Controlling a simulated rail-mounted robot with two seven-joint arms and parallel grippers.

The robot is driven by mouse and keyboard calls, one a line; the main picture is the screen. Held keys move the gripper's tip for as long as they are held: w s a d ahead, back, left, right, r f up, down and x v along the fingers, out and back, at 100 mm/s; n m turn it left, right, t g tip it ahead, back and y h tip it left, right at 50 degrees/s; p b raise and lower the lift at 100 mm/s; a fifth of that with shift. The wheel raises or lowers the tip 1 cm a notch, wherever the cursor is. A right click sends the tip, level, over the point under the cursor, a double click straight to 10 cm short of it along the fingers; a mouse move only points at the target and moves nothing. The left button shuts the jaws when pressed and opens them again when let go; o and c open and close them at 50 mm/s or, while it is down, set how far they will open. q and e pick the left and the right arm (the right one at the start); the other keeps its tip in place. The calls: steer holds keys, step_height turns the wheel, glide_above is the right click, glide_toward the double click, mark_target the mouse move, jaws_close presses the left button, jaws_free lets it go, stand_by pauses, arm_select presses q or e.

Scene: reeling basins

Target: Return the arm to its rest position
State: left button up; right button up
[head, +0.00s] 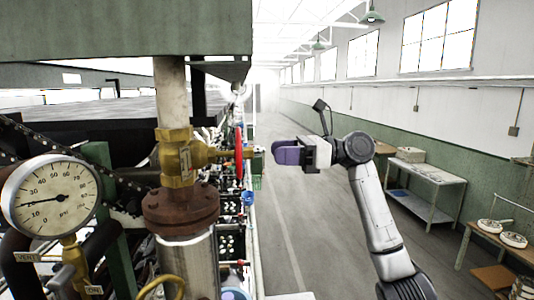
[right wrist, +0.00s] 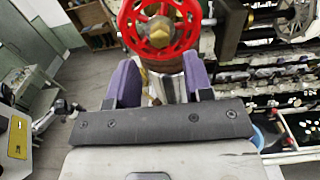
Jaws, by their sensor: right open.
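My right gripper (head: 279,152) is in the middle of the head view, with its purple fingers pointing left toward a valve on the machine. In the right wrist view the two purple fingers (right wrist: 160,72) are spread apart, open with nothing gripped between them. The red handwheel (head: 239,153) is edge-on in the head view, left of the fingertips with a gap. It also shows in the right wrist view (right wrist: 133,18), beyond the fingertips, with a brass hub at its centre. My right arm reaches up from the lower right. My left gripper is not in view.
A brass valve body (head: 177,157) on a vertical pipe and a pressure gauge (head: 52,196) stand at the left. A long machine row lines the left of the aisle (head: 292,240). A bench (head: 424,172) and a table (head: 487,233) stand along the right wall. The aisle floor is clear.

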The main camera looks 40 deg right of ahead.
steer(key=shift+s+d, duration=0.45)
steer(key=shift+d, duration=0.15)
